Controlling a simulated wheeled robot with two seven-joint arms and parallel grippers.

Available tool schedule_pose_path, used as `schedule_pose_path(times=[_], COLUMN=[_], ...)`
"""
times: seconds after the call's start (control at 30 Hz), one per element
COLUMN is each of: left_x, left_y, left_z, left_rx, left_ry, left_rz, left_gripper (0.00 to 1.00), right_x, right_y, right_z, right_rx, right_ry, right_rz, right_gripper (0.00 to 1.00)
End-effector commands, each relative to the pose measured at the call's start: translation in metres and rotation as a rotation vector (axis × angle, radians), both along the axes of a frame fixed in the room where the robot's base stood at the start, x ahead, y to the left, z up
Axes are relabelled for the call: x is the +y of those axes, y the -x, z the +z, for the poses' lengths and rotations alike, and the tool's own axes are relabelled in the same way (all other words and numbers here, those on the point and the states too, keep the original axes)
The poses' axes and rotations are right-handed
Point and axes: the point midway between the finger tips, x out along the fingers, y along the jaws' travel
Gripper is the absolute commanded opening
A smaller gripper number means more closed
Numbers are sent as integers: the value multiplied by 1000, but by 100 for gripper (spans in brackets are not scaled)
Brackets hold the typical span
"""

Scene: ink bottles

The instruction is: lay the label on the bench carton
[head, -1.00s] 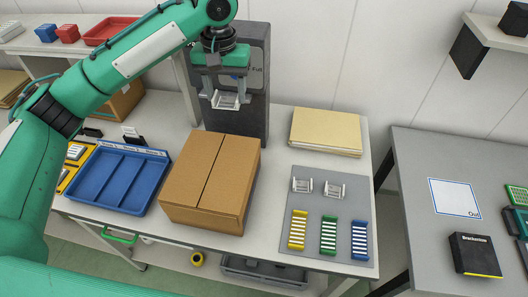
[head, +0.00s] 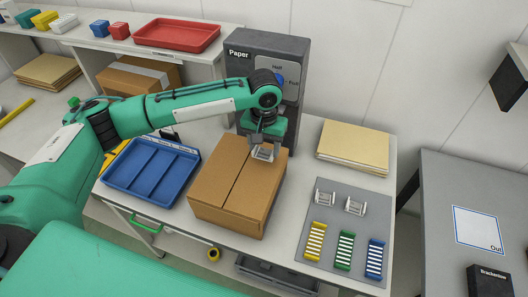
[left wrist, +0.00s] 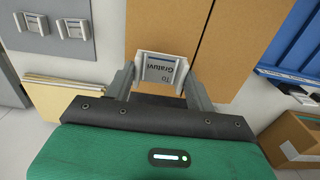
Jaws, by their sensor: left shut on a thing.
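My left gripper (head: 264,146) is shut on a small white label holder (head: 263,154) over the back right part of the brown bench carton (head: 222,193). In the left wrist view the label (left wrist: 163,70), with printed text reading "To Gratuvi" or similar, sits between the two fingers, with the carton (left wrist: 225,30) behind it. The carton is closed, with a seam down its top. I cannot tell whether the label touches the carton top. My right gripper is not in view.
A dark paper dispenser (head: 240,75) stands just behind the carton. A blue divided tray (head: 150,170) is to its left. A grey mat (head: 338,212) with two white holders and coloured strips is to its right. Tan folders (head: 352,146) lie behind the mat.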

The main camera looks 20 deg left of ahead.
Motion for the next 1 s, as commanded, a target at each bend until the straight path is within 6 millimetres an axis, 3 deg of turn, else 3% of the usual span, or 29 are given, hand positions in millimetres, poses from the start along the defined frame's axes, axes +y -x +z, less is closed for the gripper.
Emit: schedule_pose_path(times=[0.23, 0.63, 0.67, 0.77, 1.0], left_x=[0, 0, 0, 0, 0], left_y=[1, 0, 0, 0, 0], left_z=[-34, -40, -41, -41, -40], left_rx=[3, 1, 1, 0, 0], left_ry=[-1, -1, -1, -1, -1], left_rz=[1, 1, 1, 0, 0], left_gripper=[34, 34, 57, 77, 77], right_x=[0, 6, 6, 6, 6], right_y=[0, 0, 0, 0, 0], right_z=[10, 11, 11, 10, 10], right_rx=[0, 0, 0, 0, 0], right_ry=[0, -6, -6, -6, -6], right_rz=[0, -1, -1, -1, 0], right_gripper=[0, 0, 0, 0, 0])
